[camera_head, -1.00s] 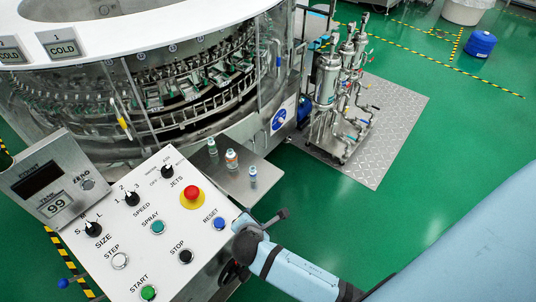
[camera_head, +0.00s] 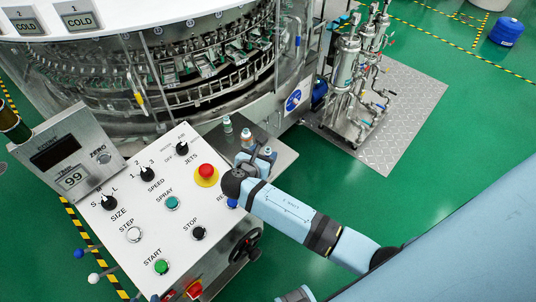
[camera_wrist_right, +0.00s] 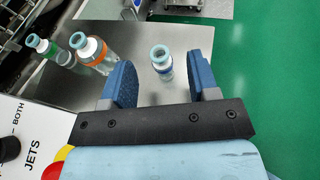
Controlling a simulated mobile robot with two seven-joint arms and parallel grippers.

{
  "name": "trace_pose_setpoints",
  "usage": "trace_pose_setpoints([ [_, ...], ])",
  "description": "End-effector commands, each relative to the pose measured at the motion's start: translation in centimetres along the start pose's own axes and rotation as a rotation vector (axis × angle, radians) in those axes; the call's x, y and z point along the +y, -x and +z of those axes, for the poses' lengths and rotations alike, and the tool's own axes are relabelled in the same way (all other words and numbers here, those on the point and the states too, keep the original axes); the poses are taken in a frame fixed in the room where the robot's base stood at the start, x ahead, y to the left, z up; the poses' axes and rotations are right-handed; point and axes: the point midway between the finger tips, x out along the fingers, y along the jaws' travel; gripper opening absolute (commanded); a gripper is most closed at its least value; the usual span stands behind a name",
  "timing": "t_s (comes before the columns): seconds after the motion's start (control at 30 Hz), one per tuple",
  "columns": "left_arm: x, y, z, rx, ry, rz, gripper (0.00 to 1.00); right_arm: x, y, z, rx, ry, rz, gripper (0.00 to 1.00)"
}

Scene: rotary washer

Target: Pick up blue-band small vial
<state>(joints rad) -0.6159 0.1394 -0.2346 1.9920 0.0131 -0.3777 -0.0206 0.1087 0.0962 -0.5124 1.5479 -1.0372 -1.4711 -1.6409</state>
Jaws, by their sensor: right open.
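The blue-band small vial (camera_wrist_right: 164,70) stands upright on a grey metal ledge in the right wrist view, with a pale blue ring at its top. My right gripper (camera_wrist_right: 163,78) is open, with one blue finger on each side of the vial and a gap to both. In the head view my right gripper (camera_head: 256,158) is over the ledge (camera_head: 281,158) and largely hides this vial. A larger orange-band vial (camera_wrist_right: 92,53) and a green-band vial (camera_wrist_right: 48,49) stand to the left of the gripper. My left gripper does not show.
The white control panel (camera_head: 165,205) with knobs and a red stop button (camera_head: 206,171) lies left of my right arm. The rotary washer (camera_head: 150,70) rises behind the ledge. Metal pump equipment (camera_head: 350,75) stands beyond it, and green floor (camera_head: 430,140) is open to the right.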

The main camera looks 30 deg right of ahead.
Motion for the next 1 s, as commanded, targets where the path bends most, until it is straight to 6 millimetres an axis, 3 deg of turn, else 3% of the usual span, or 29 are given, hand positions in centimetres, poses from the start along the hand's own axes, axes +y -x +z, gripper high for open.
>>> trace_pose_setpoints([
  [0.4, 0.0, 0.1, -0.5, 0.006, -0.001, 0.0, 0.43, 0.0, -4.9, 0.3, 0.001, 0.0, 0.0, 0.55],
  [0.6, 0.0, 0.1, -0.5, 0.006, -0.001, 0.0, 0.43, 0.0, -5.1, 0.2, 0.002, -0.001, 0.001, 0.55],
  [0.63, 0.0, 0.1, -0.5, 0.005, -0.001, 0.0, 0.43, 0.0, -5.1, 0.2, 0.002, -0.001, 0.001, 0.52],
  [0.83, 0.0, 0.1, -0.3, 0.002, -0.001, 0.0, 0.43, 0.0, -5.1, 0.2, 0.002, -0.001, 0.001, 0.06],
  [0.87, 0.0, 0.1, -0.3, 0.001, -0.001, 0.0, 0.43, 0.0, -5.1, 0.2, 0.002, -0.001, 0.001, 0.02],
  [1.0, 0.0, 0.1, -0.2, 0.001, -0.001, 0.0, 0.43, 0.0, -5.1, 0.2, 0.002, -0.001, 0.001, 0.0],
])
